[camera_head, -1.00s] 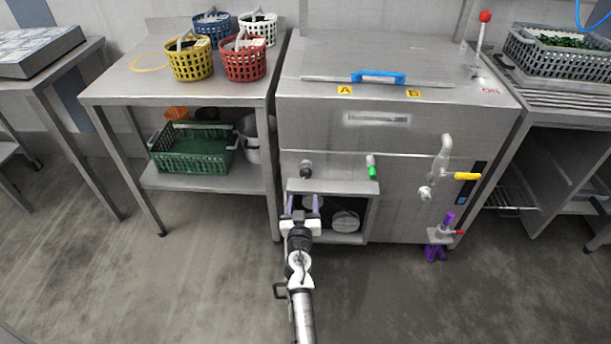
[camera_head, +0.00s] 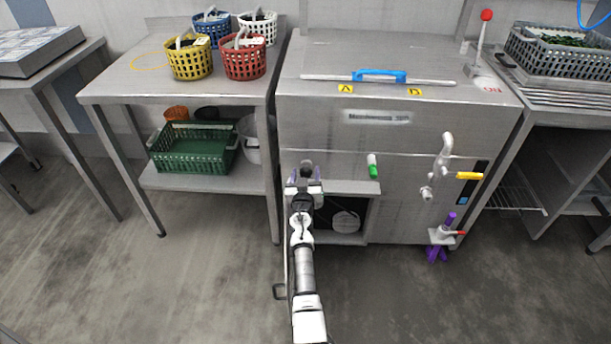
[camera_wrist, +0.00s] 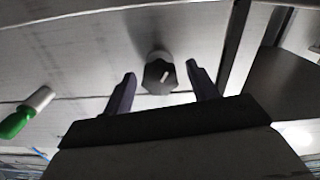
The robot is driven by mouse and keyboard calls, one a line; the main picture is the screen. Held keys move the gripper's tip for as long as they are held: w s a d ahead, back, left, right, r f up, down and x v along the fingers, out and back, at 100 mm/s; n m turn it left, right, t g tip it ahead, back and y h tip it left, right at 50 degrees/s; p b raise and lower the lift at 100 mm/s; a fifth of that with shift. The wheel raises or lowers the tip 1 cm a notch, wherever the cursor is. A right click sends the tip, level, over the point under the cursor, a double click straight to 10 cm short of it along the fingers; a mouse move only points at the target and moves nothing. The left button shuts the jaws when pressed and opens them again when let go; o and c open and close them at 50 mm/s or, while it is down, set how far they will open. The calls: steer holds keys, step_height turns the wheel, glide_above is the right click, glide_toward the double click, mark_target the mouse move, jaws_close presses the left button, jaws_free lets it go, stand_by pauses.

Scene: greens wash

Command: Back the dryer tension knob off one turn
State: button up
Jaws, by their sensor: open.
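The black tension knob (camera_wrist: 160,76) is mounted on the front panel of the steel machine (camera_head: 330,135). It has a lobed rim and a pale pointer line on its face. My gripper (camera_wrist: 158,84) is open, with one dark purple finger on each side of the knob in the wrist view. Gaps show between the knob and both fingers, and I cannot tell how far the fingertips are from the panel. In the head view my gripper (camera_head: 305,176) is in front of the panel, above the open compartment, and it partly hides the knob.
A green-tipped handle (camera_head: 373,167) sticks out right of the knob. A steel table (camera_head: 120,92) with coloured baskets stands left. The floor in front is clear.

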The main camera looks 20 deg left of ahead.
steer(key=c, duration=1)
steer(key=shift+n, duration=0.5)
